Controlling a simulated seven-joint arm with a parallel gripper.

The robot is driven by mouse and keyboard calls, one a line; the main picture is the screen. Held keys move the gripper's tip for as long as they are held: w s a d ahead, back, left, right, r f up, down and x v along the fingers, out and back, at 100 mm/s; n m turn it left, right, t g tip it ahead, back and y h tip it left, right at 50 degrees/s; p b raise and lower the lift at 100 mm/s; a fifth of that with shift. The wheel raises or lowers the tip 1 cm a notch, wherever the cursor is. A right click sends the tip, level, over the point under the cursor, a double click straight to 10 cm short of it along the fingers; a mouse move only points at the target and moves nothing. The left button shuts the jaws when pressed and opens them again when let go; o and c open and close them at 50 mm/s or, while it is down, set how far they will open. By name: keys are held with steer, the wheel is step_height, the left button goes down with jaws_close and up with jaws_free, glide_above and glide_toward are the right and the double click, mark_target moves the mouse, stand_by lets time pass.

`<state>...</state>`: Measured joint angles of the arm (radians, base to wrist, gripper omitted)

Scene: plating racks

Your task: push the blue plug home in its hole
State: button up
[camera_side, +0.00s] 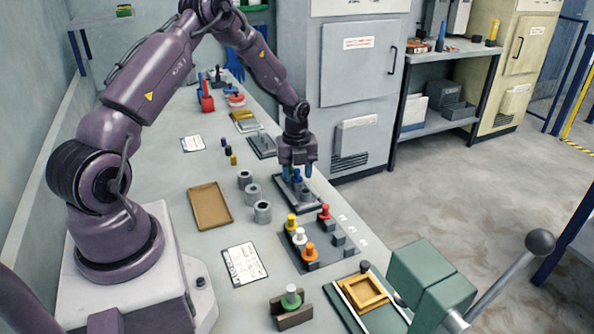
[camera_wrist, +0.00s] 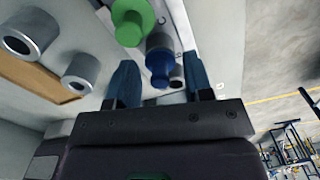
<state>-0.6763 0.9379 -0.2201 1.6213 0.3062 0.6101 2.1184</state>
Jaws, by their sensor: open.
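The blue plug (camera_side: 297,177) stands on a dark plate (camera_side: 310,206) at the right side of the bench. In the wrist view the blue plug (camera_wrist: 160,66) shows its round head between my two blue fingers. My gripper (camera_side: 294,171) is low over that plate, pointing down. Its fingers (camera_wrist: 158,75) are open, one on each side of the plug, with gaps visible in the wrist view. The plug's lower part and its hole are hidden, so I cannot tell how deep it sits. A small dark round spot (camera_wrist: 176,82) shows beside the plug.
A green-headed plug (camera_wrist: 131,24) stands close to the blue one in the wrist view. Grey cylinders (camera_side: 252,193) and a brown tray (camera_side: 210,206) lie to the left. A rack with yellow, white, orange and red plugs (camera_side: 292,222) is in front.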

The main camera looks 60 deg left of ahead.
mark_target(297, 170)
step_height(297, 170, up, 13)
stand_by(0.4)
steer(key=shift+f, duration=0.2)
steer(key=c, duration=0.5)
step_height(297, 170, down, 4)
steer(key=n, duration=0.4)
steer(key=shift+r, duration=0.2)
jaws_close()
steer(key=shift+f+n, duration=0.3)
steer(key=shift+f, duration=2.75)
